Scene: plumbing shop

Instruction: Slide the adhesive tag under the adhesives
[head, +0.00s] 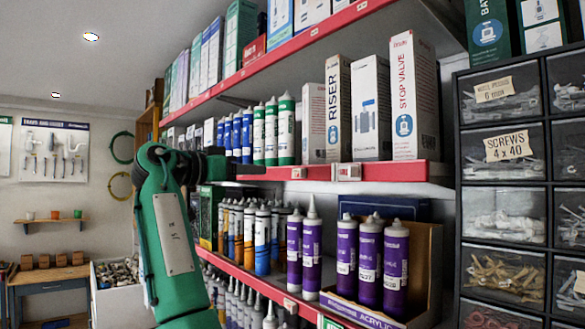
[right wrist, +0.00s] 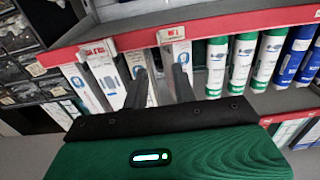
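Two small white tags sit on the red rail of the middle shelf: a left tag (head: 298,173) and a right tag (head: 346,172). Their print is too small to read, so I cannot tell which is the adhesive tag. In the right wrist view the rail also carries tags, one (right wrist: 171,35) just beyond my fingertips. Purple tubes (head: 369,262) and blue and orange tubes (head: 262,240) stand on the shelf below; I cannot tell which are the adhesives. My right gripper (right wrist: 159,72) is open, its fingers apart with nothing between them, close to the rail.
Green-capped tubes (head: 286,130) and white boxes, including a stop valve box (head: 413,95), stand above the rail. A lower red rail (head: 255,283) runs beneath the tubes. Parts drawers (head: 502,148) close off the right side.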

